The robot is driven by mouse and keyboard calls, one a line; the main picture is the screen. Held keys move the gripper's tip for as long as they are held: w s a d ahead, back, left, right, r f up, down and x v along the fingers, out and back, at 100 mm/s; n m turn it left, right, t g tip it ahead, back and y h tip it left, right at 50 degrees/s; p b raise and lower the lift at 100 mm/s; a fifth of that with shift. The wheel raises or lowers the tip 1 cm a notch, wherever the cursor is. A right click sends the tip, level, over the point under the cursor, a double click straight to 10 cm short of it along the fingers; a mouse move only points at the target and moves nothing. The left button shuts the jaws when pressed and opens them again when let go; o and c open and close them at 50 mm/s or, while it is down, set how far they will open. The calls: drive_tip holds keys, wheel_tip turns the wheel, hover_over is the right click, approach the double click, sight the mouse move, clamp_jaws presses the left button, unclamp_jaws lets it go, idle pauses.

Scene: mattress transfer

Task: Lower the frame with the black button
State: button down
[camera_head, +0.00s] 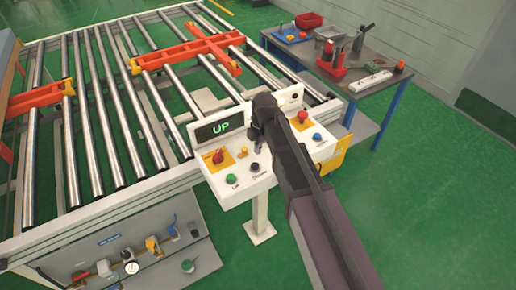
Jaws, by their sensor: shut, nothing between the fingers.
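The white control panel (222,195) stands on a post in front of the roller table, and its display (220,129) reads "UP" in green. The black button (255,167) is on the panel's lower face, right of a green button (232,180). My gripper (259,148) is shut and empty, pointing down over the panel just above and behind the black button in the picture. I cannot tell whether it touches the panel. Orange-red frame bars (188,50) show among the rollers, with another bar (38,99) at the left.
A red knob (218,155), a red button (302,116) and a blue button (317,136) are also on the panel. My arm hides part of its right half. A workbench (365,48) with tools stands behind right. Green floor (440,190) is clear at right.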

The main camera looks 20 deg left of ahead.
sight(256, 165)
drive_tip(key=shift+s+a+f+b, duration=0.15)
drive_tip(key=shift+f+b, duration=1.25)
drive_tip(key=shift+f, duration=0.1)
drive_tip(key=shift+s+a+f+b, duration=0.1)
drive_tip(key=shift+s+f+b, duration=0.05)
drive_tip(key=shift+f+b, duration=1.3)
drive_tip(key=shift+f, duration=0.1)
drive_tip(key=shift+f+b, duration=0.9)
drive_tip(key=shift+f, duration=0.05)
drive_tip(key=shift+r, duration=0.15)
wheel_tip(256, 165, up, 14)
drive_tip(key=w+d+p, duration=0.1)
drive_tip(key=p, duration=1.3)
drive_tip(key=shift+w, duration=0.2)
